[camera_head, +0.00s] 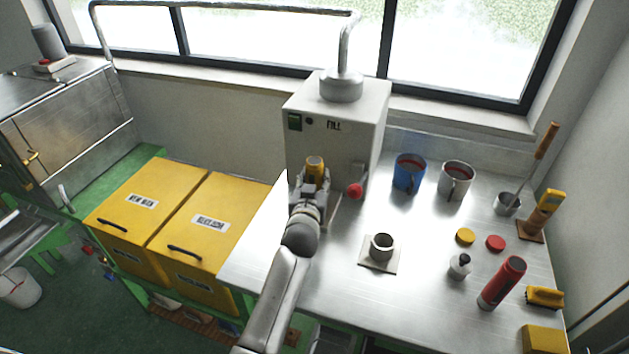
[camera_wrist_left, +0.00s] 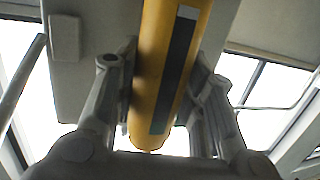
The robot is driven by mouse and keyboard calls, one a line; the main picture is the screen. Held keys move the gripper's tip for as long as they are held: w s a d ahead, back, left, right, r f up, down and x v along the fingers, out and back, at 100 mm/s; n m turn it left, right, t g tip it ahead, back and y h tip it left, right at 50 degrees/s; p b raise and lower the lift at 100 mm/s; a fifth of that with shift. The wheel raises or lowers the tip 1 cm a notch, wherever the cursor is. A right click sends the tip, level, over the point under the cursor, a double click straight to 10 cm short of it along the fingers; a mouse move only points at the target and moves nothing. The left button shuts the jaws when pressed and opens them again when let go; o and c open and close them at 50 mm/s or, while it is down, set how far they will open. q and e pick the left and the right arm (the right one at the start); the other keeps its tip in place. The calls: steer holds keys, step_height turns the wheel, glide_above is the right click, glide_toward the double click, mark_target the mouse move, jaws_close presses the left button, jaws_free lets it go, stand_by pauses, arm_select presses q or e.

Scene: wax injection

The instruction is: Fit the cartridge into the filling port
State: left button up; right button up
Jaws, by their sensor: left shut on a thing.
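The yellow cartridge (camera_head: 315,165) is upright in front of the grey filling machine (camera_head: 362,128) marked "FILL". My left gripper (camera_head: 312,185) is shut on it, and the cartridge's top shows above the fingers. The left wrist view shows the yellow cartridge (camera_wrist_left: 172,60) with a dark strip along its side, between the two fingers of my left gripper (camera_wrist_left: 165,95). A short grey cylindrical holder (camera_head: 382,246) on a square plate stands on the metal table, apart from the cartridge. I cannot tell which opening is the filling port. My right gripper is not in view.
A red knob (camera_head: 355,191) sticks out beside the gripper. A blue mug (camera_head: 409,173) and a metal mug (camera_head: 456,180) stand right of the machine. A red flask (camera_head: 502,283) and small items crowd the table's right side. Yellow bins (camera_head: 150,205) stand left.

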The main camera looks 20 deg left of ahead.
mark_target(315, 161)
arm_select(q)
steer(key=shift+f, duration=0.4)
steer(key=o, duration=1.2)
steer(key=shift+r, duration=0.1)
step_height(315, 161, up, 10)
